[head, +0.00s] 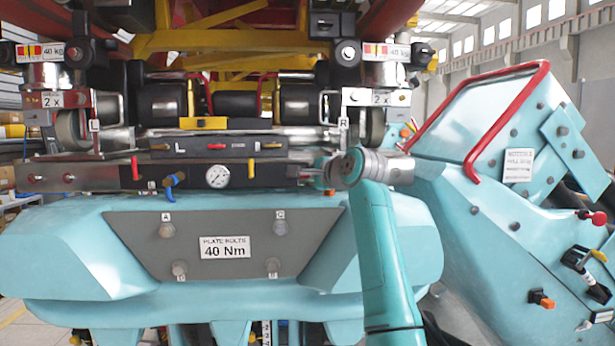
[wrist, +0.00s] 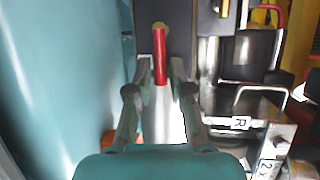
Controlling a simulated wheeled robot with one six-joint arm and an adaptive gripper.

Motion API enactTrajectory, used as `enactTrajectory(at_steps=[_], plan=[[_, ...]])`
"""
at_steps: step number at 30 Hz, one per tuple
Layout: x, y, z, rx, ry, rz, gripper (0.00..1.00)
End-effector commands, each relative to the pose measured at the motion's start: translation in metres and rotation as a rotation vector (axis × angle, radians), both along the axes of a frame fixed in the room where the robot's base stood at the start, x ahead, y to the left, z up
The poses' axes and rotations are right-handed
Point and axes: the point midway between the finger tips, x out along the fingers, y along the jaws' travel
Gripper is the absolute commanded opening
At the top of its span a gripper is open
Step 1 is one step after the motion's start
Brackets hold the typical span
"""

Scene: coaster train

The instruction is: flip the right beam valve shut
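The right beam valve's red handle (wrist: 160,58) stands out from the grey beam in the wrist view, its round brass-coloured pivot at the top. My gripper (wrist: 162,68) is open, with one finger on each side of the handle and small gaps visible. Whether a finger touches it cannot be told. In the head view my gripper (head: 318,172) is at the right end of the beam and hides most of this valve. A similar red handle (head: 135,168) at the beam's left end points up and down.
A pressure gauge (head: 217,176) and a blue lever (head: 170,187) sit on the beam between the ends. A teal machine body with a red rail (head: 471,155) stands close on the right. A teal cover with a plate-bolts sign (head: 224,247) lies below the beam.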

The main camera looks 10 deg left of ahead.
Motion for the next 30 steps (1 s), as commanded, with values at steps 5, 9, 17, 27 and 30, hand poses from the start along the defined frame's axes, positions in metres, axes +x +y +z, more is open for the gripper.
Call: enactTrajectory(at_steps=[5,9,17,27,30], plan=[[0.0,0.0,0.0,0.0,0.0,0.0,0.0],[0.0,0.0,0.0,-0.004,0.0,0.0,0.0],[0.0,0.001,0.004,-0.075,-0.021,0.0,0.0],[-0.002,0.005,0.017,-0.333,-0.094,0.0,0.0],[-0.002,0.007,0.021,-0.425,-0.121,0.001,0.0]])
